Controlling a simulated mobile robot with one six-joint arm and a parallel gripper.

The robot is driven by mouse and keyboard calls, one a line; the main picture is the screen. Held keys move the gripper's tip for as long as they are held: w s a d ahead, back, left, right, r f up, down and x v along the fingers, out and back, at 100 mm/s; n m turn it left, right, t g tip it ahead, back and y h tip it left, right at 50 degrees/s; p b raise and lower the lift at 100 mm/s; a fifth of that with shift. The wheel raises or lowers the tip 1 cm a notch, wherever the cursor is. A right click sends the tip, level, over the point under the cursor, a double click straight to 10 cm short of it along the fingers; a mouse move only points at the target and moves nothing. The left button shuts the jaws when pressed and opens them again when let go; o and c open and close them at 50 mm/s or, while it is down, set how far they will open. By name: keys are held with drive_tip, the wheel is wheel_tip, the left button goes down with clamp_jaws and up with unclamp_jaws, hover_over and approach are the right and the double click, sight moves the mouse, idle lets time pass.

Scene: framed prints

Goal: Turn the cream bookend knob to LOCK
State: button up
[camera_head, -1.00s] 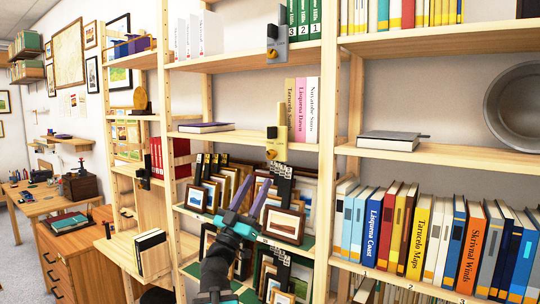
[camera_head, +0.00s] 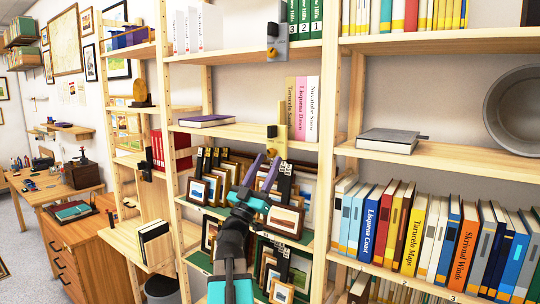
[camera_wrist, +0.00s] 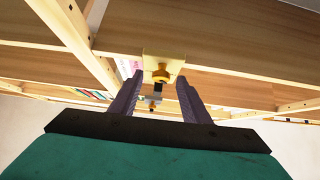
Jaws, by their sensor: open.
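The cream bookend (camera_head: 281,118) stands on the middle shelf beside several upright books, its plate hanging over the shelf's front edge. Its small dark and gold knob (camera_head: 271,131) is on that plate. In the wrist view the cream bookend plate (camera_wrist: 163,60) and gold knob (camera_wrist: 161,76) are straight ahead, between and beyond the fingertips. My gripper (camera_head: 267,160) is open, its purple fingers pointing up just below the bookend. In the wrist view my gripper (camera_wrist: 158,84) is empty and seems not to touch the knob. The knob's markings are too small to read.
Framed prints (camera_head: 285,219) crowd the shelf around and below my gripper. A grey bookend (camera_head: 277,43) is on the shelf above and a black one (camera_head: 146,163) at the left. A wooden upright (camera_head: 328,150) stands close right of the cream bookend.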

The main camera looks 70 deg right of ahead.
drive_tip(key=shift+x, duration=1.1)
drive_tip(key=c, duration=1)
drive_tip(key=shift+d+f, duration=0.1)
drive_tip(key=shift+c, duration=0.2)
